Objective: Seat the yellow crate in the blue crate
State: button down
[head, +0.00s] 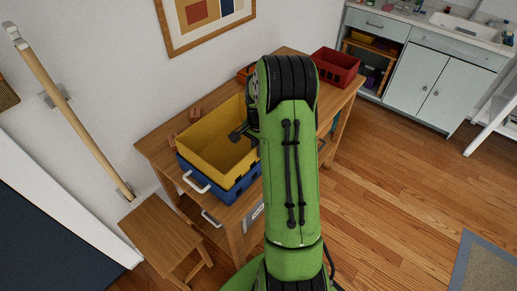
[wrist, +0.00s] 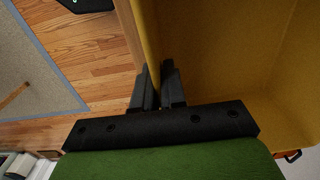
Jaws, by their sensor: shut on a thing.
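The yellow crate (head: 212,142) is in the head view on the wooden table, directly above the blue crate (head: 235,190). The blue crate shows below it as a band with a white handle. I cannot tell whether the yellow crate is fully down inside or still slightly raised. My gripper (head: 240,133) is at the yellow crate's right side, partly hidden by my green arm. In the wrist view my gripper (wrist: 159,88) is shut on the yellow crate's wall, with the crate's inside (wrist: 225,50) filling the right.
A red crate (head: 337,67) stands at the table's far right end. An orange item (head: 245,73) is partly hidden behind my arm. Small reddish blocks (head: 195,114) lie by the table's back edge. A wooden stool (head: 160,236) stands at front left.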

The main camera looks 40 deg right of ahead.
jog(key=c, duration=1.6)
grip_release()
jog(key=shift+f, duration=0.15)
jog(key=o, duration=0.4)
